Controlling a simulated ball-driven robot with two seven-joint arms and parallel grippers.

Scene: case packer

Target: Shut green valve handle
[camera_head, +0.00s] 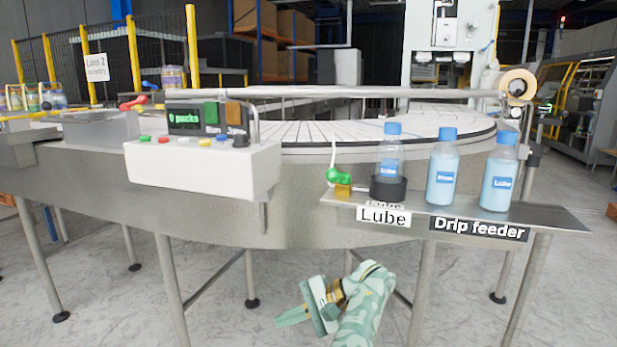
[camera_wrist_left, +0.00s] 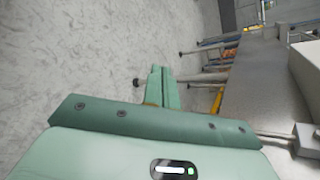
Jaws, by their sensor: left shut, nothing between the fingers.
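The green valve handle (camera_head: 338,176) sits on a small brass valve body (camera_head: 343,190) at the left end of the metal shelf marked "Lube". A thin white tube rises behind it. Whether the handle is turned open or shut I cannot tell. My left gripper (camera_head: 291,317) is low in the head view, below and left of the valve, well apart from it. Its fingers point left and are shut and empty. They also show together in the left wrist view (camera_wrist_left: 162,88), over the floor. The valve does not show in the wrist view. My right gripper is not in view.
A lube bottle (camera_head: 391,148) stands inverted or seated in a black holder right of the valve, with two blue-capped bottles (camera_head: 442,170) (camera_head: 497,175) beyond. The shelf (camera_head: 545,215) juts from the conveyor table (camera_head: 310,205). A white control box (camera_head: 203,168) is left. Table legs stand below.

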